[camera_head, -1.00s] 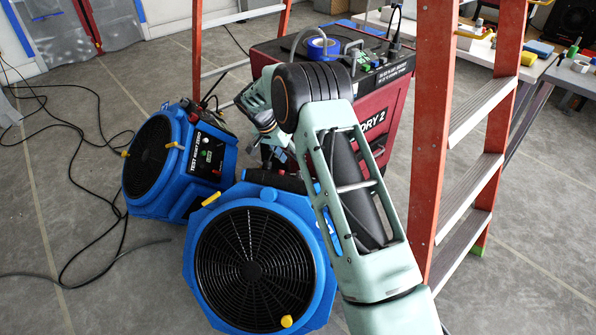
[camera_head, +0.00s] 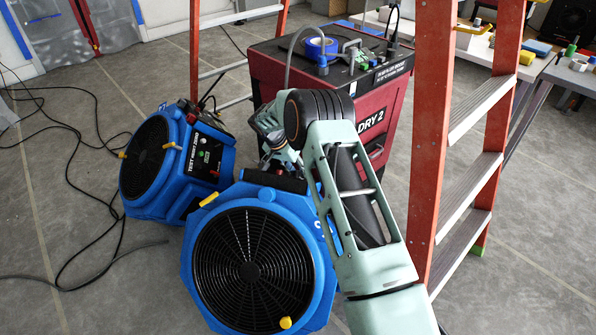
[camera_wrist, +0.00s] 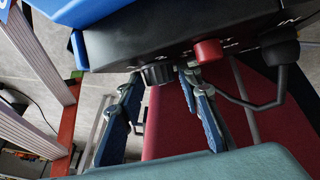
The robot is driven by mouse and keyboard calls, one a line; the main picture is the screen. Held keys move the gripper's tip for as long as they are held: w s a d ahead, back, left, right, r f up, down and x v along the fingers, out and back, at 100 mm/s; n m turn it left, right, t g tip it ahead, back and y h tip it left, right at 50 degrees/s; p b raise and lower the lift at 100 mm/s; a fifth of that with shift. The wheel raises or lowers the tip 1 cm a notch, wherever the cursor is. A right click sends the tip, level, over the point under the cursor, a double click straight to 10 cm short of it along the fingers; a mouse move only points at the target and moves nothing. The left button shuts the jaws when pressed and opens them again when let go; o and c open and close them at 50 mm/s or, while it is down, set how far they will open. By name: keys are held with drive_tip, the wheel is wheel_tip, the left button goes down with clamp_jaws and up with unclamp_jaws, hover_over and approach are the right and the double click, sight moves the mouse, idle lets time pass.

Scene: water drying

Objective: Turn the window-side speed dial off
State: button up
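A black speed dial (camera_wrist: 158,74) shows in the wrist view on the lower edge of a dark control panel (camera_wrist: 150,48) on a blue fan body. A red knob or button (camera_wrist: 208,52) sits to its right. My gripper (camera_wrist: 162,84) is open, with one blue-padded finger on each side of the dial; I cannot tell if they touch it. In the head view the front blue fan (camera_head: 206,217) hides my fingers and the dial. Another blue fan (camera_head: 174,205) stands to the left with its own control panel (camera_head: 207,155). I cannot tell which dial is window-side.
A dark red machine marked "DRY 2" (camera_head: 385,120) stands just behind my wrist. An orange ladder (camera_head: 432,150) stands close on the right. A thick black plug (camera_wrist: 281,48) and its cable show beside the red knob. Black cables (camera_head: 75,130) lie on the floor at left.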

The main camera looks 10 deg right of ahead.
drive_tip(key=c, duration=0.8)
drive_tip(key=shift+o, duration=0.2)
drive_tip(key=shift+d, duration=0.1)
drive_tip(key=n+t+y, duration=0.1)
drive_tip(key=n+y, duration=0.1)
drive_tip(key=y, duration=0.1)
drive_tip(key=shift+s+d+r+t, duration=0.1)
drive_tip(key=shift+s+d+t, duration=0.1)
drive_tip(key=shift+d+t, duration=0.15)
drive_tip(key=n+y, duration=0.1)
drive_tip(key=n+t+y+p, duration=0.1)
drive_tip(key=y, duration=0.1)
drive_tip(key=shift+d, duration=0.25)
drive_tip(key=shift+d+f+n+y, duration=0.1)
drive_tip(key=shift+f+n+y, duration=0.15)
drive_tip(key=shift+n+y, duration=0.85)
drive_tip(key=shift+d+n+y+b, duration=0.1)
drive_tip(key=shift+n+y+b, duration=0.5)
drive_tip(key=shift+y+b, duration=0.4)
drive_tip(key=o, duration=1.2)
drive_tip(key=shift+c, duration=0.2)
